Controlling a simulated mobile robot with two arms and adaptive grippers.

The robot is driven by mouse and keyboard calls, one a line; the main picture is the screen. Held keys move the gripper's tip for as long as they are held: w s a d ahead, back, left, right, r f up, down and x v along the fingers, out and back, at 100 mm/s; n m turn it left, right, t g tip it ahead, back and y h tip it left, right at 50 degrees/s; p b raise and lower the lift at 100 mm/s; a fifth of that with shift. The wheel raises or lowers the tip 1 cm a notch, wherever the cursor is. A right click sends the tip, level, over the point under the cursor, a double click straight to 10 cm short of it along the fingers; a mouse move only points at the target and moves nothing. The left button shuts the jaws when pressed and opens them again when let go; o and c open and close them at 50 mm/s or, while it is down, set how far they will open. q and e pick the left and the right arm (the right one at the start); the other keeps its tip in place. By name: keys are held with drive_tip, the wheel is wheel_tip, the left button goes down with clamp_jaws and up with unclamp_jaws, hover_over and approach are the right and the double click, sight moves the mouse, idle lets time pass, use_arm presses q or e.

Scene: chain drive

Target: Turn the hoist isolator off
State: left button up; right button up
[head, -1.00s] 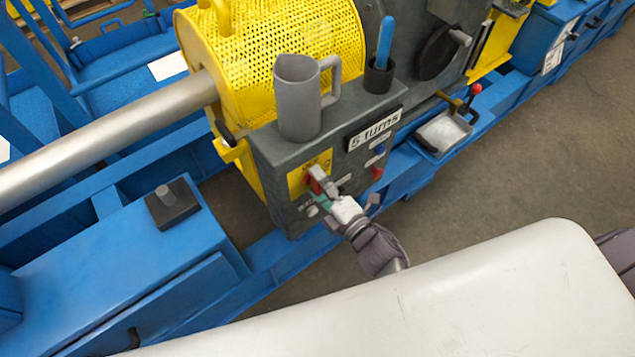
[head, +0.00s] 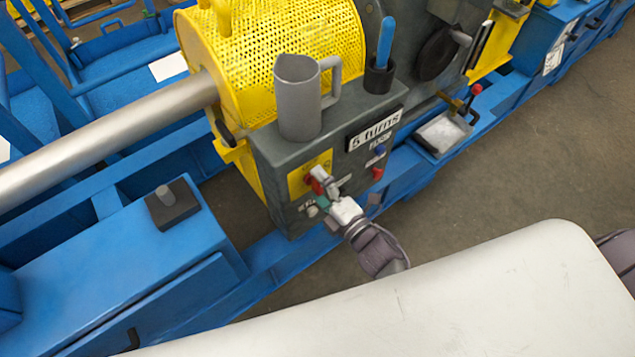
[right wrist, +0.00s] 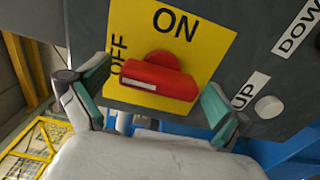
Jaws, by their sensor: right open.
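The hoist isolator is a red handle (right wrist: 160,76) on a yellow plate (right wrist: 205,40) marked ON and OFF. It also shows in the head view as a small red knob (head: 317,185) on a grey control box (head: 270,160). In the right wrist view the handle lies nearly crosswise, its white-striped end at the left, just below the OFF lettering. My right gripper (right wrist: 153,97) is open, with one finger on either side of the handle and visible gaps to it. In the head view it (head: 328,194) partly covers the plate. My left gripper is not in view.
UP (right wrist: 244,91) and DOWN labels and a pale round button (right wrist: 268,107) sit right of the plate. A grey jug (head: 298,100) and a black cup (head: 378,78) with a blue-handled tool stand on the box. Blue frame rails (head: 265,262) run below.

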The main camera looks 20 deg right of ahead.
drive_tip(key=v, duration=1.2)
idle(0.3)
